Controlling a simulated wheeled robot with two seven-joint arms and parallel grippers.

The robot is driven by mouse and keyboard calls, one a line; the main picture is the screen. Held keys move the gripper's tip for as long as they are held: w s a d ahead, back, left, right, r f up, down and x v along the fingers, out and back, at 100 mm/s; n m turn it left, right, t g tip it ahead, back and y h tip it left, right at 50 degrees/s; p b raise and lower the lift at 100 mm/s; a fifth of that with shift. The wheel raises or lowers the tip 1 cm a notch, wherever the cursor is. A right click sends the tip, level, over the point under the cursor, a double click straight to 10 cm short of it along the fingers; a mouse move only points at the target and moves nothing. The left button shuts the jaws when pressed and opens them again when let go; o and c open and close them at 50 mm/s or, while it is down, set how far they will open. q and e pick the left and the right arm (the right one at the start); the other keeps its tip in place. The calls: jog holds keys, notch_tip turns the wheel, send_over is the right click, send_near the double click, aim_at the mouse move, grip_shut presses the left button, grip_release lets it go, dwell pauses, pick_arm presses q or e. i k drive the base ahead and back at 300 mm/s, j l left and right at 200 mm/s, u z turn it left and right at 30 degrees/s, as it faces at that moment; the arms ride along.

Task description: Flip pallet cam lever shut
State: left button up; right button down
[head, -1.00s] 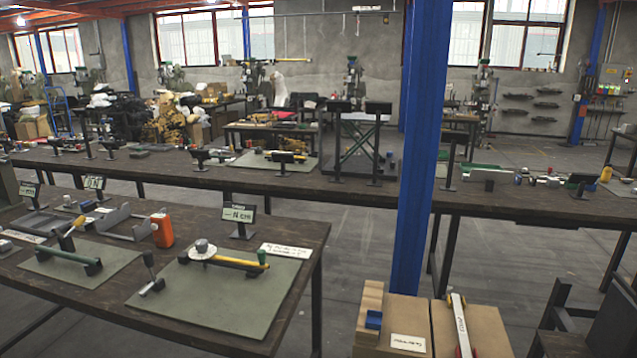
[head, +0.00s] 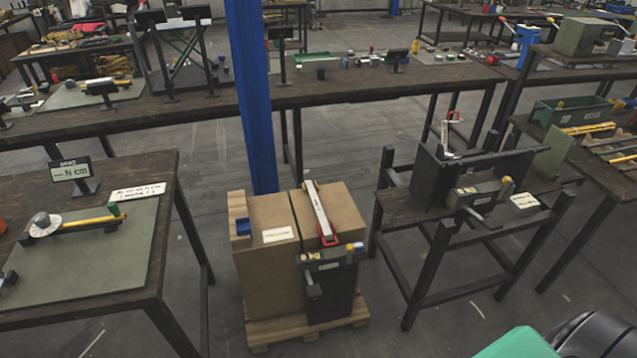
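A wooden pallet (head: 262,336) stands on the floor in the middle of the head view, bearing tall cardboard boxes (head: 266,262). A pale strap-like bar (head: 318,208) lies over the top of the boxes, with a red loop at its near end. A dark panel (head: 333,296) covers the front right of the load. At its top is a grey cam fitting (head: 328,258) with a yellow-tipped end and a dark handle (head: 313,284) hanging down. I cannot tell which part is the lever or whether it is shut. Neither gripper is in view.
A dark stand (head: 412,205) on the right bears a similar fitting (head: 480,193), with its red-ended bar (head: 448,132) standing up. A workbench (head: 165,255) is on the left. A blue post (head: 252,100) rises behind the pallet. Floor is clear between pallet and stand.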

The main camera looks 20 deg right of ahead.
aim_at(349, 248)
jog(key=z, duration=1.05)
